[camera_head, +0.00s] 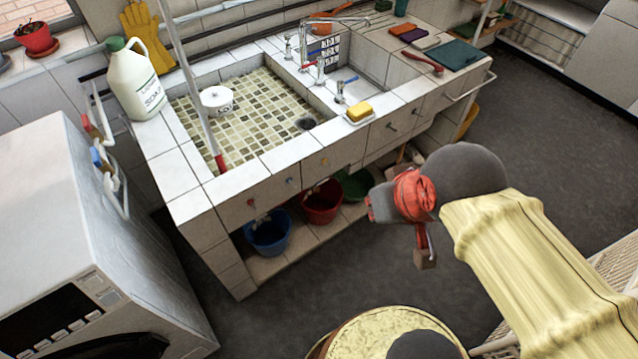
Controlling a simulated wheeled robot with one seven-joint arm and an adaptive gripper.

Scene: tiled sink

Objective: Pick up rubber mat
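A flat dark teal rectangle (453,54), which looks like the rubber mat, lies at the right end of the tiled counter. Its left side is close to a red-handled brush (420,61). Nothing covers it. My gripper (376,203) is at the end of my yellow-sleeved arm, in front of the sink cabinet. It is well apart from the mat, nearer to me and lower in the picture. I see no object held, but its fingers are too small and turned away to tell open from shut.
Folded cloths (427,43) lie left of the mat. A yellow sponge (359,111) sits at the counter's front edge. A metal rail (472,88) runs along the counter's right front. Dark floor (535,125) is clear at right.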

